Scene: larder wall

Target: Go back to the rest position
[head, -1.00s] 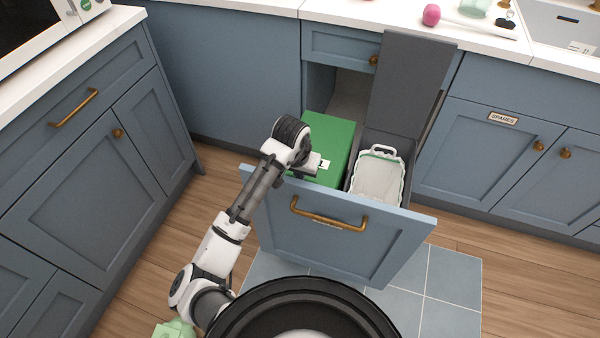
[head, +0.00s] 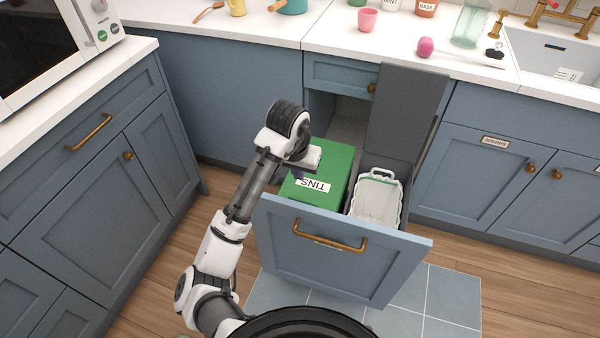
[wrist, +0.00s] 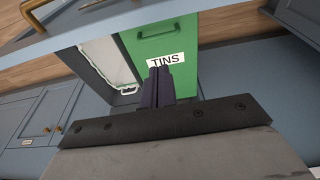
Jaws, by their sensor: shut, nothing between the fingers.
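My gripper (wrist: 158,88) is shut and empty in the wrist view, its dark fingers together. In the head view my gripper (head: 297,174) is over the left part of the pulled-out drawer (head: 350,258). It is close to the green bin (head: 338,160) labelled TINS; I cannot tell whether they touch. The green bin, with its lid down, also shows in the wrist view (wrist: 180,40). Beside it in the drawer is an open grey bin with a white liner (head: 378,197), its dark lid (head: 405,115) standing upright.
A cabinet (head: 95,160) with a microwave (head: 60,45) on top stands at the left. The counter (head: 330,35) behind holds a pink cup (head: 367,20), a glass jar (head: 470,25) and a sink (head: 565,60). Wooden floor (head: 490,265) is clear at the right.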

